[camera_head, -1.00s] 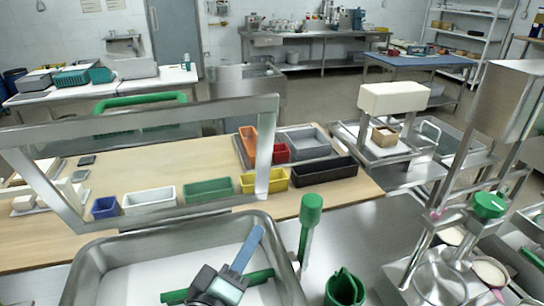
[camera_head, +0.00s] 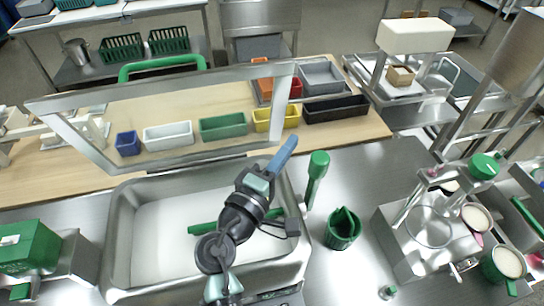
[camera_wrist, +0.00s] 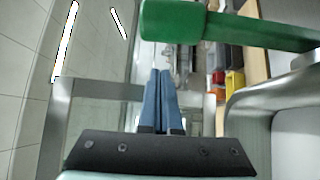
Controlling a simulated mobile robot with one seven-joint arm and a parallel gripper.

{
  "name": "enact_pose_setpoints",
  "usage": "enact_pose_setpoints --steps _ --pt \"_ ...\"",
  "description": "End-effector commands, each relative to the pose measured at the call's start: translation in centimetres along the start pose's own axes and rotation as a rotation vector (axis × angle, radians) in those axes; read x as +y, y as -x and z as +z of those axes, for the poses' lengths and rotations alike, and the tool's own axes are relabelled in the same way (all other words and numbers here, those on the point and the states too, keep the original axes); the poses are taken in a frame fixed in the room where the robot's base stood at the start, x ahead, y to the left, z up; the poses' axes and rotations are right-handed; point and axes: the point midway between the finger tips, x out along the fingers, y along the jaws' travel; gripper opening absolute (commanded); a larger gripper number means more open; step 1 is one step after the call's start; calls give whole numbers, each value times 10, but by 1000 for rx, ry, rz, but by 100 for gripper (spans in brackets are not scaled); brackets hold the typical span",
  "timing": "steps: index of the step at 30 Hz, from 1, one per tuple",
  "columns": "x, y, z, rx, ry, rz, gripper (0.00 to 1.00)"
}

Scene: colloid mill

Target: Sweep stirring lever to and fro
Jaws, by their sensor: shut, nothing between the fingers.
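The stirring lever (camera_head: 317,167) stands at the right rim of the steel basin (camera_head: 118,240). It has a thick green grip on a thinner green stem and leans slightly right at the top. My gripper (camera_head: 290,142) is to its left in the head view, its blue fingers shut and empty. In the wrist view the gripper (camera_wrist: 161,75) shows two blue fingers together. The lever's green grip (camera_wrist: 180,22) crosses the top of that view beyond the fingertips, its stem running right. A gap shows between fingers and grip in the head view; contact cannot be judged in the wrist view.
A green cup-like holder (camera_head: 342,230) stands right of the basin. A metal frame with a green handle (camera_head: 160,67) rises behind it. Coloured bins, including a yellow one (camera_head: 268,119), line the wooden table. Steel apparatus (camera_head: 425,245) stands at right. A green box (camera_head: 28,247) is at left.

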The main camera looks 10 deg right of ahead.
Motion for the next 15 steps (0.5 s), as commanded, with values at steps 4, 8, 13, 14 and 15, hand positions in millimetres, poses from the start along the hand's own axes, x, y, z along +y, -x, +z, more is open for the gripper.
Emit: enact_pose_setpoints --steps 4,8,13,14,15 --pt "0 10 20 0 4 -7 0" --pt "-1 13 30 0 2 -5 0" --pt "-2 15 34 0 2 -4 0" --pt "-2 15 34 0 2 -4 0" --pt "-2 15 34 1 2 -4 0"
